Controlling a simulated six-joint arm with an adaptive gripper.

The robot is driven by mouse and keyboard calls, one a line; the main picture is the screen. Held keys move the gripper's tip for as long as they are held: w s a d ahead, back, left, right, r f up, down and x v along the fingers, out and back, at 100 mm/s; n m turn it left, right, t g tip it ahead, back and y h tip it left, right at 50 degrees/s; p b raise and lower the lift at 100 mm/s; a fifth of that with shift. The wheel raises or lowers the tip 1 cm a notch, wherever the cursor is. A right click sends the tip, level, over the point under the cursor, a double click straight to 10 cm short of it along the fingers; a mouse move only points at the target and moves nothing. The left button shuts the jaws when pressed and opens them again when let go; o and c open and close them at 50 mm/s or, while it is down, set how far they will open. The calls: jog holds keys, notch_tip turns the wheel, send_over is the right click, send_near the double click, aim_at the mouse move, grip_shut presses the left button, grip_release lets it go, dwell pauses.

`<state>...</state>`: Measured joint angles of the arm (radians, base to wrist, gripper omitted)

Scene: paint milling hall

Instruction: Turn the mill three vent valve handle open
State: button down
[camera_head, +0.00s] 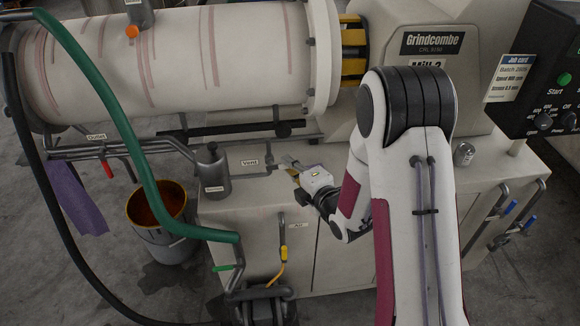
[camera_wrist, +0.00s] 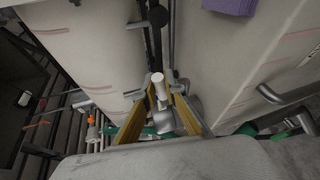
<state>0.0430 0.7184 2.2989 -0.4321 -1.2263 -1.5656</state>
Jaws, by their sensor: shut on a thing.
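The vent valve sits on the pipe by the "Vent" label (camera_head: 250,162), on the machine's front ledge below the big pale drum (camera_head: 200,60). My gripper (camera_head: 293,169) is at the right end of this pipe, shut on the vent valve handle. In the wrist view, the pale grey handle (camera_wrist: 160,90) stands between the yellow fingers of my gripper (camera_wrist: 158,100). The fingers hide part of the handle, and its exact angle is hard to tell.
A grey pot (camera_head: 212,170) stands left of the vent pipe. A green hose (camera_head: 130,140) arches at left above a bucket (camera_head: 160,222). A yellow-handled valve (camera_head: 284,253) is below, blue-handled valves (camera_head: 510,207) at right. A can (camera_head: 464,153) stands right of my arm.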

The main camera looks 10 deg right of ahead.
aim_at(283, 165)
jog(key=r+n+h, duration=0.1)
jog(key=n, duration=0.1)
jog(key=a+r+n+g+h, duration=0.1)
jog(key=n, duration=0.1)
jog(key=shift+r+h, duration=0.3)
jog(key=shift+a+r+n+h, duration=0.35)
jog(key=shift+a+n+h, duration=0.1)
jog(key=shift+n+h, duration=0.3)
jog(key=shift+a+r+n+h, duration=0.4)
jog(key=shift+a+n+h, duration=0.3)
jog(key=shift+n, duration=0.45)
jog(key=c, duration=2.1)
grip_release()
jog(key=shift+s+r, duration=0.1)
jog(key=shift+v, duration=5.9)
